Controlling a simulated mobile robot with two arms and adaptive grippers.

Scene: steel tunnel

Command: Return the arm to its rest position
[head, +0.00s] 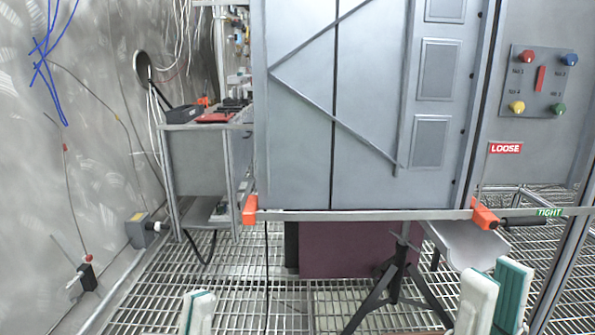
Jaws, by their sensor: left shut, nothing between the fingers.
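My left gripper (199,296) shows at the bottom left of the head view, above the grated floor. Its white and teal fingertips are together, with nothing between them. My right gripper (497,270) shows at the bottom right. Its two white and teal fingers stand a little apart, with no object seen between them. Both grippers point up into the picture from the lower edge. The arms behind them are mostly out of view.
A large grey cabinet (300,110) stands ahead, with a metal bar (360,215) with orange ends across its bottom. A black tripod stand (397,275) is left of my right gripper. A cart (196,160) stands at the left.

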